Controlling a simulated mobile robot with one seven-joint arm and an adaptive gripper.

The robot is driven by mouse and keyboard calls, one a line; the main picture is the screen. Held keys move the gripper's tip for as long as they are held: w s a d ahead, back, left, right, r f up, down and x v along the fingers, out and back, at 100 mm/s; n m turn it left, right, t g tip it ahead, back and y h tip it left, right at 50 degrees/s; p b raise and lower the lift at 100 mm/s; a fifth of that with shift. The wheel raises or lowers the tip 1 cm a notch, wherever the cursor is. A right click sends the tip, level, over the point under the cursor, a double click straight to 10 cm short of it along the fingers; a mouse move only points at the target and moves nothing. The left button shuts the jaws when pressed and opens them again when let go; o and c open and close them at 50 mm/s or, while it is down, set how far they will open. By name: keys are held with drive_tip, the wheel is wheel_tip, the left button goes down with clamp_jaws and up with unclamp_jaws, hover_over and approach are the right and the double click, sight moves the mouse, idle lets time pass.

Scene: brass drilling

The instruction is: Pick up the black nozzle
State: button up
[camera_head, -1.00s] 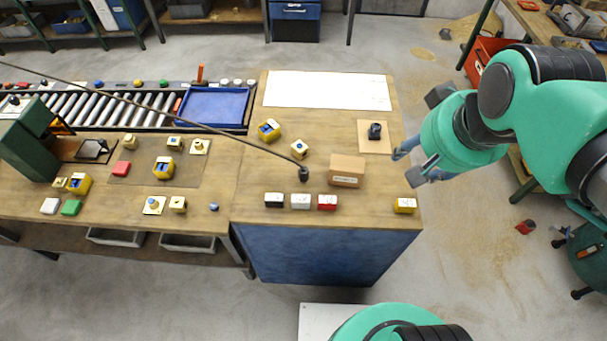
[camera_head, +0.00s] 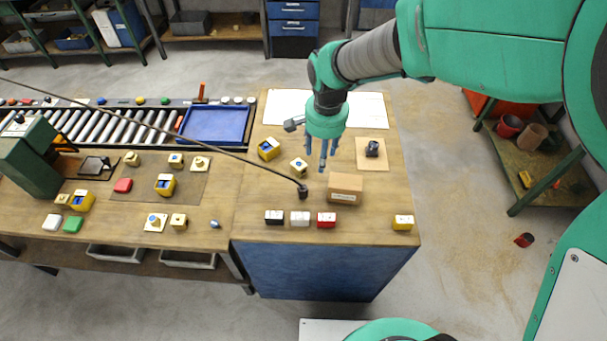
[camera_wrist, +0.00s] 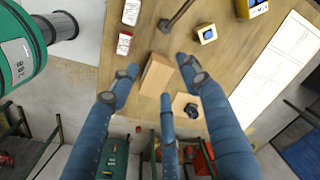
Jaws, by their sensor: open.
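A black nozzle (camera_head: 303,191) sits at the end of a long thin dark hose or rod, over the wooden bench, left of the cardboard box. In the wrist view its dark end (camera_wrist: 166,25) shows near the top, beyond my fingers. My gripper (camera_head: 321,156) has three blue fingers, pointing down above the bench, above and a little right of the nozzle in the picture. The fingers are spread open and empty. In the wrist view my gripper (camera_wrist: 160,80) has the box below, between its fingertips. The nozzle is apart from the fingers.
The cardboard box (camera_head: 345,187) stands close right of the nozzle. Black, white and red blocks lie in front; yellow-blue blocks lie behind. A dark part (camera_head: 372,148) rests on a tan pad. A blue tray (camera_head: 215,124) is at left. The bench's front right is mostly clear.

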drive_tip(key=m+g, duration=0.1)
hover_over(303, 188)
wheel_tip(303, 188, down, 7)
drive_tip(key=shift+f, duration=0.2)
drive_tip(key=shift+d, duration=0.1)
drive_tip(key=shift+f, duration=4.25)
drive_tip(key=shift+b, duration=0.3)
drive_tip(key=shift+f+b, duration=0.4)
drive_tip(key=shift+f, duration=2.25)
drive_tip(key=shift+c, duration=0.2)
clamp_jaws()
